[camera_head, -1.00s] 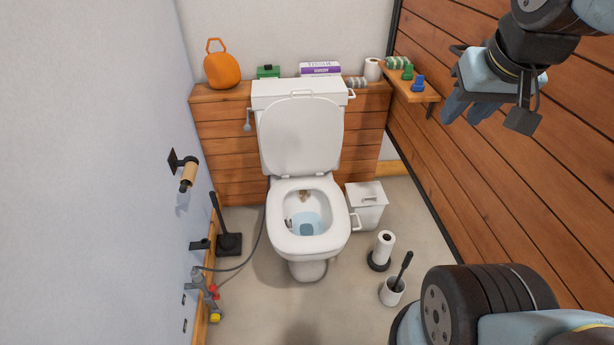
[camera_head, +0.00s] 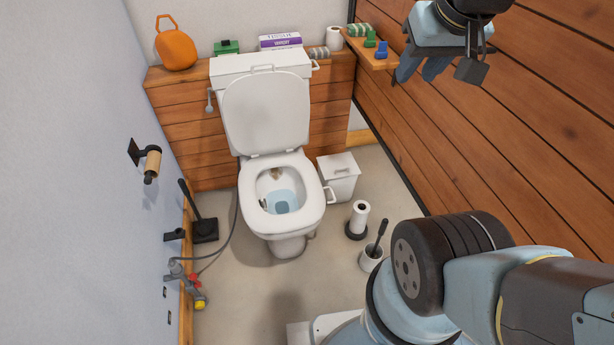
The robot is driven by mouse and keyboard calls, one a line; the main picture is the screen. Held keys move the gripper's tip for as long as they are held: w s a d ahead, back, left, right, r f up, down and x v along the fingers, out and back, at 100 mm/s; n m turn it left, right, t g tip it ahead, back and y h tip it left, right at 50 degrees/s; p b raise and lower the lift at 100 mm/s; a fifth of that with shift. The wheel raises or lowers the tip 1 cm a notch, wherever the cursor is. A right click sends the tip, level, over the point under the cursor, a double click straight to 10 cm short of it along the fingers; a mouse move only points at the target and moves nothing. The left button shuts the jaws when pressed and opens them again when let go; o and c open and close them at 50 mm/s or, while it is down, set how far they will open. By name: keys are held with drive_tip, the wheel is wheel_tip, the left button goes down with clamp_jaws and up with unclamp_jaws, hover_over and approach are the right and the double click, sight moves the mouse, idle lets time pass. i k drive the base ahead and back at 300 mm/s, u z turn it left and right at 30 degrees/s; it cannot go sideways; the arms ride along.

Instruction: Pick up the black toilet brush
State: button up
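The black toilet brush (camera_head: 380,236) stands tilted in a small white holder (camera_head: 371,260) on the floor, right of the toilet. Its handle points up and to the right; its head is hidden inside the holder. My gripper (camera_head: 422,70) hangs at the upper right, in front of the wooden wall, well away from the brush. Its two blue-grey fingers point down with a gap between their tips, and nothing shows between them.
The toilet (camera_head: 281,200) stands mid-view, with a white bin (camera_head: 338,181) and a paper-roll stand (camera_head: 358,219) at right. A black long-handled tool (camera_head: 204,229) stands by the left wall. A small shelf (camera_head: 372,53) is near my gripper. Floor is clear before the toilet.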

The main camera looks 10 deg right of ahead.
sight(372, 255)
drive_tip(key=u, duration=0.05)
drive_tip(key=k, duration=1.35)
drive_tip(key=u, duration=0.1)
drive_tip(key=i, duration=0.5)
